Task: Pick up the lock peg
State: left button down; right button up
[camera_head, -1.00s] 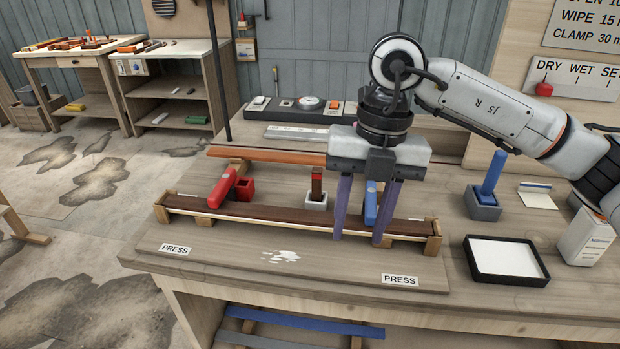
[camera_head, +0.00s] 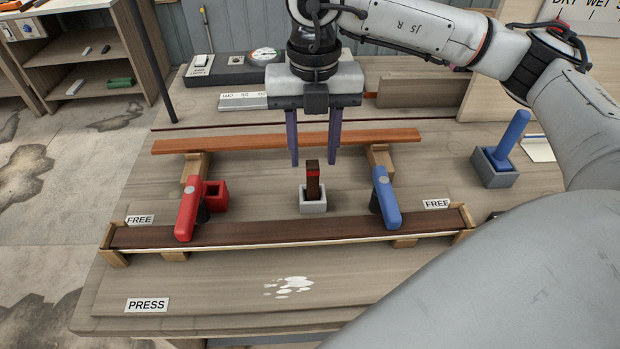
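The lock peg, which I take to be the dark brown upright peg with a red band (camera_head: 313,185), stands in a small pale grey socket (camera_head: 313,206) in the middle of the bench. My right gripper (camera_head: 313,164) points down with its two purple fingers apart. In the picture the fingertips lie either side of the peg's top, with nothing between them that I can see gripped. How far they are from the peg in depth is hard to tell. My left gripper is not in view.
A red clamp (camera_head: 187,208) and a blue clamp (camera_head: 386,198) stand either side of the peg, over a dark strip (camera_head: 290,232) in front. An orange-brown strip (camera_head: 230,142) lies behind. A blue peg (camera_head: 512,133) stands in a grey holder at right. My arm covers the lower right.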

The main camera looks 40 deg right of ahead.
aim_at(313, 163)
jog(key=f, duration=0.3)
jog(key=f+p, duration=0.1)
jog(key=f, duration=0.1)
jog(key=shift+s+a, duration=0.15)
jog(key=shift+s, duration=0.1)
jog(key=shift+w+f, duration=0.1)
jog(key=shift+f, duration=0.25)
jog(key=c, duration=0.8)
grip_shut()
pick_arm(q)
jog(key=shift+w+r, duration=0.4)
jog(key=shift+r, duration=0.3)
